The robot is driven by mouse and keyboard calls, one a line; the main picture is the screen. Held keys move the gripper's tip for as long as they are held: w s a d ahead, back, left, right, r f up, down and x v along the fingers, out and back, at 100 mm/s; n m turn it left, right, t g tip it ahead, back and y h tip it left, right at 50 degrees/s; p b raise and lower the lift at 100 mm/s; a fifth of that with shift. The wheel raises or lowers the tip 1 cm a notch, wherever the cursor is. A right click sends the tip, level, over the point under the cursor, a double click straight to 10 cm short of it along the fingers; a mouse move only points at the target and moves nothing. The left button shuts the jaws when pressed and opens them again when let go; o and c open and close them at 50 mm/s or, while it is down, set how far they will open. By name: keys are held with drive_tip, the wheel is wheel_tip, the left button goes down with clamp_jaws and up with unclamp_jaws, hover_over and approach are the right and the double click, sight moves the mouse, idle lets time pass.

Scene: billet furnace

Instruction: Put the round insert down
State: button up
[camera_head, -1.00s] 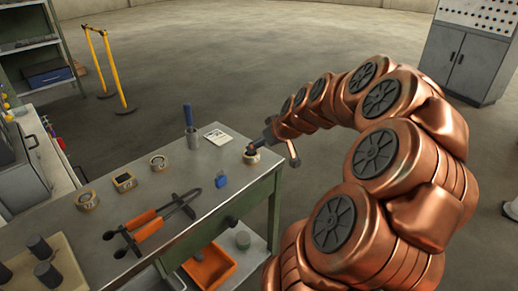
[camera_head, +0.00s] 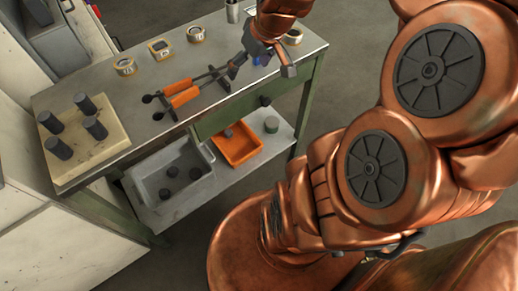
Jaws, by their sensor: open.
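Several small tan ring-like inserts lie on the grey workbench top (camera_head: 75,80). Three stand in a row along its back: a left one (camera_head: 124,66), a middle one with a squarish dark opening (camera_head: 160,49) and a right one with a rounded opening (camera_head: 196,33). Another insert (camera_head: 293,37) lies apart near the right end of the bench, just right of my gripper; its opening is too small to make out. My gripper (camera_head: 270,64) is open and empty, pointing down above the bench near the tongs' tips, apart from that insert.
A blue object (camera_head: 262,57) is partly hidden behind my gripper. A metal cup (camera_head: 233,12) stands at the back. A pale block with dark cylinders (camera_head: 110,135) sits front left. Grey (camera_head: 150,190) and orange (camera_head: 240,158) bins are on the lower shelf.

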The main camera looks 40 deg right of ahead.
drive_tip(key=s+a+f+g, duration=0.1)
drive_tip(key=s+a+g, duration=0.2)
drive_tip(key=s+a, duration=0.3)
drive_tip(key=s+a+f+g+h, duration=0.1)
drive_tip(key=s+a, duration=0.5)
drive_tip(key=s, duration=0.8)
drive_tip(key=f+g, duration=0.1)
drive_tip(key=g, duration=0.1)
drive_tip(key=shift+a+g+h, duration=0.3)
drive_tip(key=shift+a, duration=0.1)
